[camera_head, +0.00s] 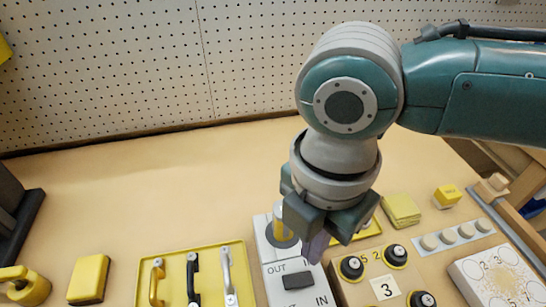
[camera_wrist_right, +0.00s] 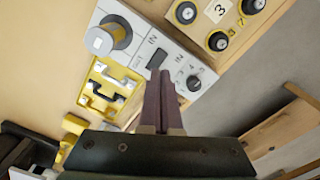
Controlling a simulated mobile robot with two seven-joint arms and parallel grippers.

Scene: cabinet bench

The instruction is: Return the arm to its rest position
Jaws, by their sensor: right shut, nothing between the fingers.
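My right arm comes in from the right in the head view and reaches over the bench. Its gripper (camera_head: 316,245) points down above the grey panel with the OUT and IN labels, and its fingers are together with nothing between them. In the right wrist view the shut fingers (camera_wrist_right: 162,100) show in front of the grey panel (camera_wrist_right: 145,32). I cannot tell the exact height of the fingertips above the panel. My left gripper is not in view.
A yellow tray with handles (camera_head: 172,257) lies left of the grey panel. A wooden block with black knobs (camera_head: 383,272) stands to the right, beside a white numbered panel (camera_head: 497,278). A yellow block (camera_head: 88,279) lies at left. The bench (camera_head: 150,185) is clear behind them, before a pegboard (camera_head: 130,65).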

